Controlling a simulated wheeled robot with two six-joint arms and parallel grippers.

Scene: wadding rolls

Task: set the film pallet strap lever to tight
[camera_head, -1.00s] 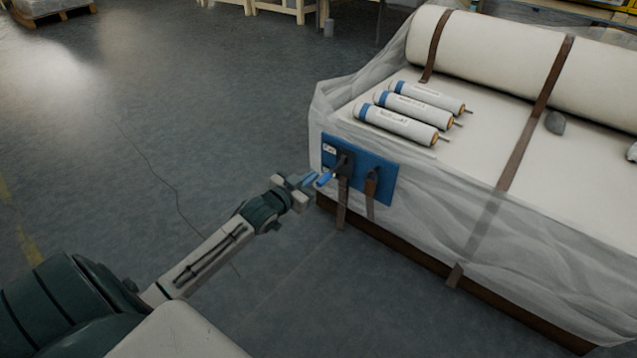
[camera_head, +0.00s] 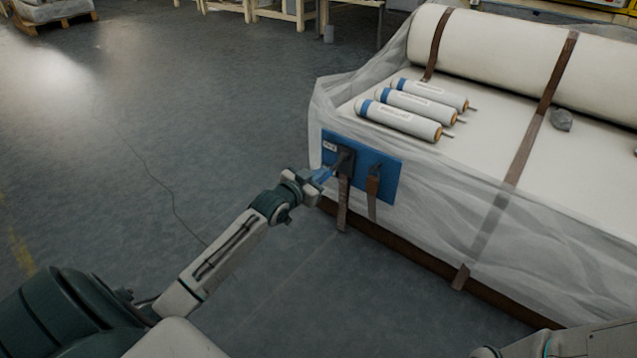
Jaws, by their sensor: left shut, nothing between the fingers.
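The film-wrapped pallet (camera_head: 440,220) stands on the right. A blue panel (camera_head: 385,178) is fixed to its front side near the left corner. A dark strap lever (camera_head: 344,161) sits on the panel's left part, above a hanging brown strap (camera_head: 343,205). A second dark fitting with a strap end (camera_head: 373,190) is to its right. My left gripper (camera_head: 322,175) is shut and empty, its tips close beside the lever. Whether they touch it I cannot tell. Only a bit of my right arm shows at the lower right; its gripper is out of view.
Several wrapped rolls lie here: small white-and-blue rolls (camera_head: 400,117) on the pallet top and a large white roll (camera_head: 490,55) behind. Brown straps (camera_head: 535,125) cross the load. A grey lump (camera_head: 562,120) lies on top.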

